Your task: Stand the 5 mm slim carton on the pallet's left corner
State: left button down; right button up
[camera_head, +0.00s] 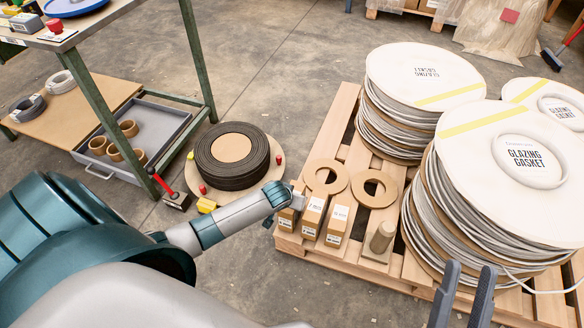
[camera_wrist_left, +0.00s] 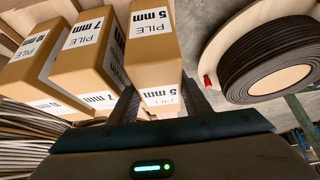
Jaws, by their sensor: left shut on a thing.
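The 5 mm slim carton (camera_head: 288,217) is upright at the near left corner of the pallet (camera_head: 343,108); I cannot tell whether its base touches the slats. My left gripper (camera_head: 284,195) is shut on it and partly hides it in the head view. In the left wrist view the 5 mm carton (camera_wrist_left: 153,45) is between the fingers of the left gripper (camera_wrist_left: 160,98), its label readable. My right gripper (camera_head: 463,290) is at the bottom right of the head view, fingers apart and empty.
The 7 mm carton (camera_head: 313,217) and another carton (camera_head: 337,226) stand in a row just right of it. Two cardboard rings (camera_head: 325,177) lie behind. A brown peg-like piece (camera_head: 380,238) and stacked gasket coils (camera_head: 425,75) are further right. A black coil (camera_head: 232,150) is left on the floor.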

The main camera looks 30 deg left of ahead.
pick_arm(q)
jog(key=shift+f, duration=0.1)
jog(key=shift+f, duration=0.1)
jog(key=c, duration=1.3)
grip_release()
jog(key=shift+o, duration=0.2)
